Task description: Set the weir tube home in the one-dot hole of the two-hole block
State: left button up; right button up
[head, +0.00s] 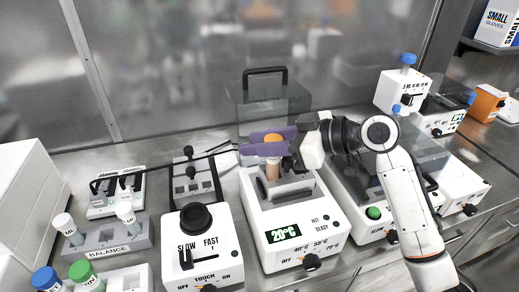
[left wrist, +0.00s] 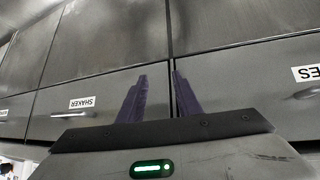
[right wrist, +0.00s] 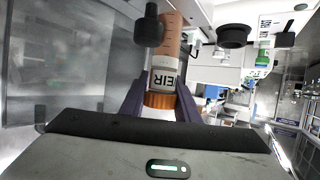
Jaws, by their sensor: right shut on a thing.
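The weir tube, with an orange cap (head: 273,138) and a peach body (head: 272,170), stands upright at the grey block (head: 290,188) on the heater with the 20°C display. My right gripper (head: 268,148) is shut on it just below the cap. In the right wrist view the tube (right wrist: 165,65) shows its WEIR label between the purple fingers. Its lower end meets the block in the head view; I cannot tell how deep it sits or which hole it is at. The dot marks are too small to see. My left gripper (left wrist: 160,98) is open and empty, facing drawer fronts.
The heater's raised lid (head: 265,100) stands behind the block. A SLOW/FAST shaker (head: 205,250) is to its left, another machine with a green button (head: 373,212) to its right. A balance rack (head: 108,240) with white-capped tubes is at the left.

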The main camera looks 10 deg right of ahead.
jog(key=shift+f, duration=0.9)
jog(key=shift+f, duration=0.2)
jog(key=o, duration=1)
jog(key=shift+o, duration=0.2)
